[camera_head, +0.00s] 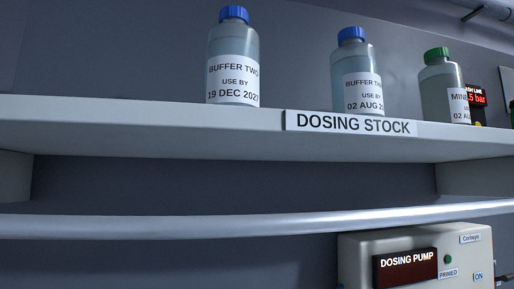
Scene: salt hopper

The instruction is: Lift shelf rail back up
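The shelf rail (250,225) is a pale metal bar that runs across the whole view. It lies below the front edge of the white shelf (150,122), with a dark gap between them. Both ends of the rail are outside the picture. Neither of my grippers shows in the head view, and nothing is seen touching the visible part of the rail.
The shelf front carries a DOSING STOCK label (352,123). A dosing pump box (357,252) sits below the rail at right.

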